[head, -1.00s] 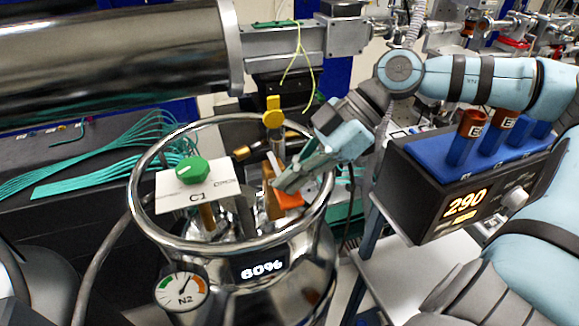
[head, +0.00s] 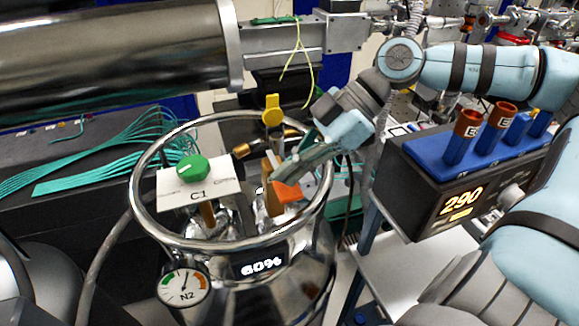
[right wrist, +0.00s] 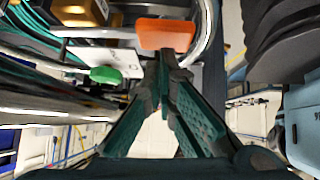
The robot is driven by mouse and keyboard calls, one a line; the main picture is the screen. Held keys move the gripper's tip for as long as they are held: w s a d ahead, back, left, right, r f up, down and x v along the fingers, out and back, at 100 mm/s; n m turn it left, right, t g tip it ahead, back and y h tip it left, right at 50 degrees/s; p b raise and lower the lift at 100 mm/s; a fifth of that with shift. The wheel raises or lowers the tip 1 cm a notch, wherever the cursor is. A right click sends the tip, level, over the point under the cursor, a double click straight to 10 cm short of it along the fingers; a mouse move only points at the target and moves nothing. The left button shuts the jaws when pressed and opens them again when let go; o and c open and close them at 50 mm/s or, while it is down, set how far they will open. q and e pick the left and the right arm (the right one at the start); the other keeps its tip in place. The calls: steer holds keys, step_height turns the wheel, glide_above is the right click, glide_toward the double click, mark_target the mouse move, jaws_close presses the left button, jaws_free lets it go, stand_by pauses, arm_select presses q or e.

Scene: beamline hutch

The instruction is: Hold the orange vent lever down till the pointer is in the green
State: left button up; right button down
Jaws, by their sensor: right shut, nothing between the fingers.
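The orange vent lever (head: 287,191) is on top of the steel vessel (head: 300,262), inside its ring rail. My right gripper (head: 277,173) is shut and empty, its fingertips at the lever's upper edge. In the right wrist view the lever (right wrist: 166,35) lies just past the shut fingertips (right wrist: 163,58); whether they touch cannot be told. The N2 gauge (head: 184,287) on the vessel's front has green at the left and orange-red at the right. Its thin pointer stands close to upright, between these bands. My left gripper is not in view.
A C1 plate (head: 198,191) with a green knob (head: 192,168) and a yellow handle (head: 272,111) stand close to the lever. A black controller box (head: 430,195) reading 290 stands at the right.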

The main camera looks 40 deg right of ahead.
step_height(320, 180, up, 5)
steer(key=p, duration=0.4)
steer(key=b+v, duration=0.2)
steer(key=v, duration=0.7)
steer(key=shift+d+b, duration=0.4)
steer(key=shift+w+f, duration=0.1)
